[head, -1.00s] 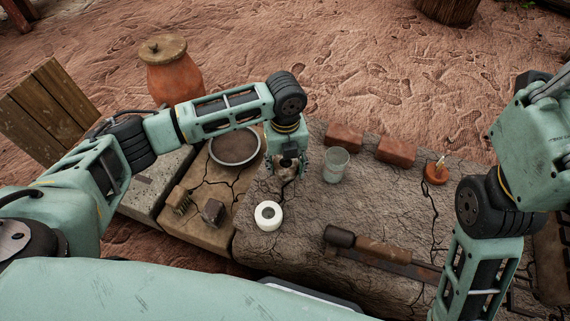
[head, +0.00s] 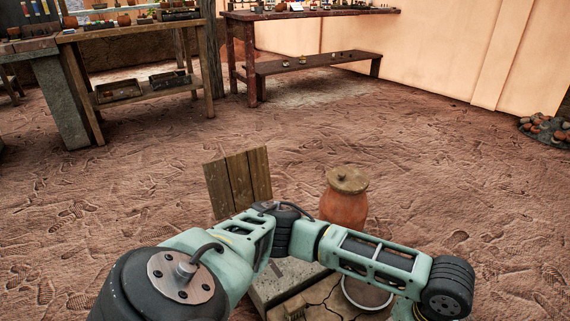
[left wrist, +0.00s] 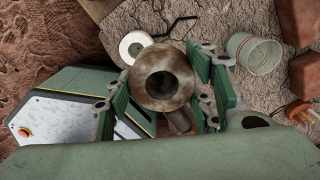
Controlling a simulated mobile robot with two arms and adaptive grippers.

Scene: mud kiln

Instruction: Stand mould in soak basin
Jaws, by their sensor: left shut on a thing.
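My left gripper (left wrist: 165,88) is shut on a mottled brown, round piece with a dark hole in its end, which I take to be the mould (left wrist: 162,78). In the left wrist view the green fingers stand on either side of it. The soak basin appears to be the round, grey-rimmed dish (head: 366,293) at the bottom of the head view, partly hidden behind my left arm. The left gripper itself is below the head view's edge. My right gripper is in neither view now.
An orange lidded jar (head: 344,202) stands behind the basin, with a wooden board (head: 238,181) to its left. Tables stand far back; the floor between is open.

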